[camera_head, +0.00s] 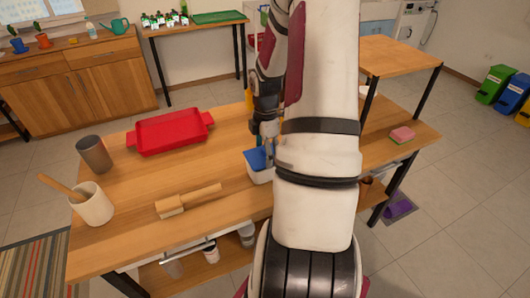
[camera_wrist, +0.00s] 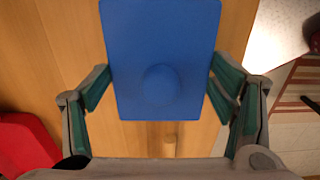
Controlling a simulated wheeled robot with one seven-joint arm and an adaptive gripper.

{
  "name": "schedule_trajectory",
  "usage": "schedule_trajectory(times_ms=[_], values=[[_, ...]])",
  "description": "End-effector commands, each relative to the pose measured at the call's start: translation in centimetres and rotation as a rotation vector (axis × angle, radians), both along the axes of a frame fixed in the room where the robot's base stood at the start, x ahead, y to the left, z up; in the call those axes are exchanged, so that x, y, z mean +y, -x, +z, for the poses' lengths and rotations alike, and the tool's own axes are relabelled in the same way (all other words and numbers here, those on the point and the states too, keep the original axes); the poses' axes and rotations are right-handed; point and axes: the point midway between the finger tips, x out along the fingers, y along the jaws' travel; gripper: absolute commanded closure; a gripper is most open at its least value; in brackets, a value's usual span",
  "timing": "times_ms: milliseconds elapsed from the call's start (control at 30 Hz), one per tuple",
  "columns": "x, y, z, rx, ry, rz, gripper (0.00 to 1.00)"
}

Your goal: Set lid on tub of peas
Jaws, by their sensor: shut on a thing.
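My gripper (camera_head: 268,138) points down over the table and is shut on a blue lid (camera_head: 258,158). In the wrist view the blue lid (camera_wrist: 160,45) with its round knob lies between the fingers of my gripper (camera_wrist: 162,85), one at each side edge. The white tub (camera_head: 261,175) stands on the wooden table just under the lid, partly hidden by my arm. The lid looks slightly tilted over the tub; I cannot tell whether they touch. No peas show.
A red tray (camera_head: 170,132), a grey cup (camera_head: 95,154) and a white pot (camera_head: 91,204) with a wooden utensil are farther left. A pink sponge (camera_head: 402,134) lies at the right. My arm hides the table's middle right.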

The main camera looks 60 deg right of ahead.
Motion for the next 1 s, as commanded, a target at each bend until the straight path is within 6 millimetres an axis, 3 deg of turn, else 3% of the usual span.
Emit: schedule_trajectory(times_ms=[500, 533, 600, 1000], values=[[0.0, 0.05, -0.9, 0.0, 0.0, -0.001, 0.5], [-0.01, 0.04, -0.89, -0.001, 0.001, -0.001, 0.18], [-0.02, 0.04, -0.86, -0.001, 0.001, -0.001, 0.02], [-0.06, 0.02, -0.63, -0.001, 0.002, -0.001, 0.02]])
